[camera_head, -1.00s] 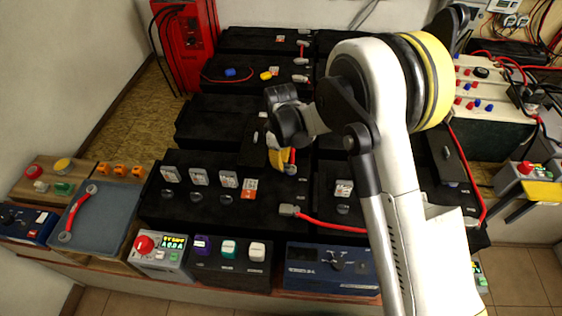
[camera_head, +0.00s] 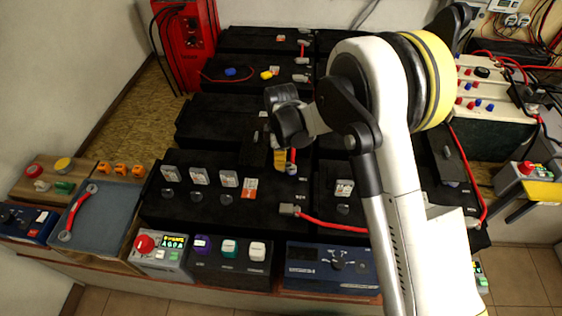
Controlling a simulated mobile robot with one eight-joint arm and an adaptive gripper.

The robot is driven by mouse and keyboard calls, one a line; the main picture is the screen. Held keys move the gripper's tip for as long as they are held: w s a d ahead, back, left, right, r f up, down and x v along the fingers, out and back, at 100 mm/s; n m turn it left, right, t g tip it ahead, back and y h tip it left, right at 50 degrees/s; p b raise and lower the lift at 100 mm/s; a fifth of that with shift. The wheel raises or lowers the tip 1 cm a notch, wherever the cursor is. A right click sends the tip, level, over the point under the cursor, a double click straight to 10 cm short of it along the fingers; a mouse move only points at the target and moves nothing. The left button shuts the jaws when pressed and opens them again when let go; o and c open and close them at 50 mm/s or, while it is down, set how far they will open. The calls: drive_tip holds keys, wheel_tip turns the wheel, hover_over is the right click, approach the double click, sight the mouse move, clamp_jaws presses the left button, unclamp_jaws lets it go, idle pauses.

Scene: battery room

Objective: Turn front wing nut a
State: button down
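My gripper (camera_head: 282,160) points down over the front row of black batteries, near the terminal (camera_head: 291,168) at the right end of the front left battery (camera_head: 215,212). Another terminal clamp (camera_head: 290,209) with a red cable sits nearer the front edge.
A blue meter box (camera_head: 331,265) and a control box with a red button (camera_head: 160,250) line the front. A red charger (camera_head: 186,45) stands at the back left. A blue tray (camera_head: 100,215) lies at left.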

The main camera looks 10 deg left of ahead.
drive_tip(key=c, duration=1.5)
unclamp_jaws()
wheel_tip(320, 180, up, 12)
